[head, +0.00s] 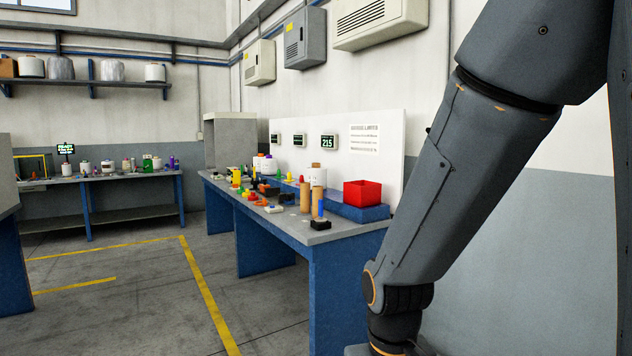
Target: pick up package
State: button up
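I cannot make out for certain which thing is the package. A red open-topped box (362,194) stands at the right end of the long workbench, on a blue block (350,211). A brown box (7,68) sits at the far left on the wall shelf, cut off by the picture edge. My arm comes down the right side of the head view, in front of the wall and beside the bench's near end. Its lower end leaves the picture at the bottom, so my gripper is out of view.
The long blue-legged workbench (322,238) holds two brown tubes (316,199), white bobbins and several small coloured parts. A second bench (120,179) stands at the back left, below a wall shelf (88,84) with bobbins. The floor with yellow lines (150,290) is clear.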

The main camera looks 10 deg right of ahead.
aim_at(316, 174)
jog(key=u, duration=0.6)
jog(key=i, duration=1.7)
jog(key=u, duration=0.7)
jog(key=i, duration=1.8)
jog(key=z, duration=0.4)
jog(key=i, duration=1.55)
jog(key=z, duration=1.65)
jog(key=i, duration=1)
jog(key=z, duration=0.7)
